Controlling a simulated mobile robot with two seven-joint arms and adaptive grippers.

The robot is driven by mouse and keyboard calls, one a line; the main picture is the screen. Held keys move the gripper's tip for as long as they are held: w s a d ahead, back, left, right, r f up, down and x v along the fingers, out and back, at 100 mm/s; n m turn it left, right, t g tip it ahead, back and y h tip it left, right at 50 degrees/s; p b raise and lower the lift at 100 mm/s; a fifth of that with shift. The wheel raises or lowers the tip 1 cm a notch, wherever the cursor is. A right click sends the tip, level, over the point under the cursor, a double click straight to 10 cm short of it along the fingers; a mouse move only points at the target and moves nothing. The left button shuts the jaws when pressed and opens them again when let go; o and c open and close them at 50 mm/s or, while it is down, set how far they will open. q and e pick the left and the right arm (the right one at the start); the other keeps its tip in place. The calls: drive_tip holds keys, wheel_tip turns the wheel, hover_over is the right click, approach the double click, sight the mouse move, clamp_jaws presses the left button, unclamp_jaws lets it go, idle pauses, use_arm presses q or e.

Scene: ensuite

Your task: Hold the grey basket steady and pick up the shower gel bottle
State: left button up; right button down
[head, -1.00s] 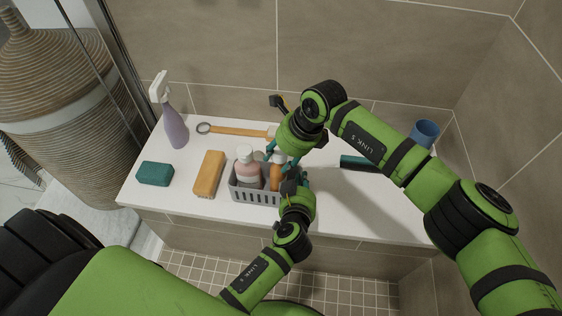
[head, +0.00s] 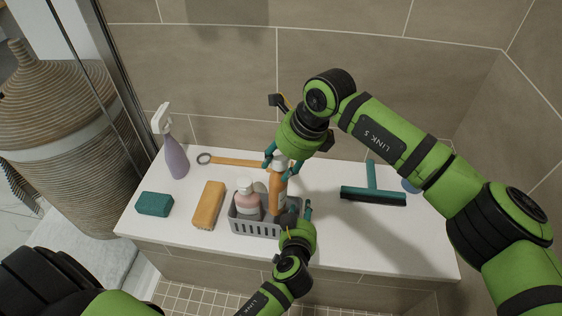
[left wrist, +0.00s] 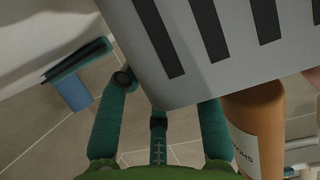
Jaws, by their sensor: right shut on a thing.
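The grey slotted basket (head: 262,229) stands at the front of the white ledge. It fills the top of the left wrist view (left wrist: 205,75). The orange shower gel bottle (head: 276,192) stands upright, its lower part within the basket outline. Part of its label shows in the left wrist view (left wrist: 255,125). My right gripper (head: 283,163) is shut on the bottle near its top. My left gripper (head: 296,211) is at the basket's right end. Its fingers are apart, with the basket's corner between them; the right fingertip is hidden behind the basket.
A pink pump bottle (head: 246,202) is in the basket. Left of it are an orange sponge (head: 208,205), a green sponge (head: 154,204) and a purple spray bottle (head: 175,155). An orange-handled brush (head: 240,161) lies behind. A teal squeegee (head: 373,193) lies right, beside a mostly hidden blue cup (head: 409,185).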

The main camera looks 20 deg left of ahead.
use_arm(q)
drive_tip(key=v, duration=0.7)
drive_tip(key=shift+s, duration=0.25)
drive_tip(key=shift+s+d+r, duration=0.1)
drive_tip(key=shift+d, duration=0.05)
use_arm(e)
drive_tip(key=shift+s, duration=0.1)
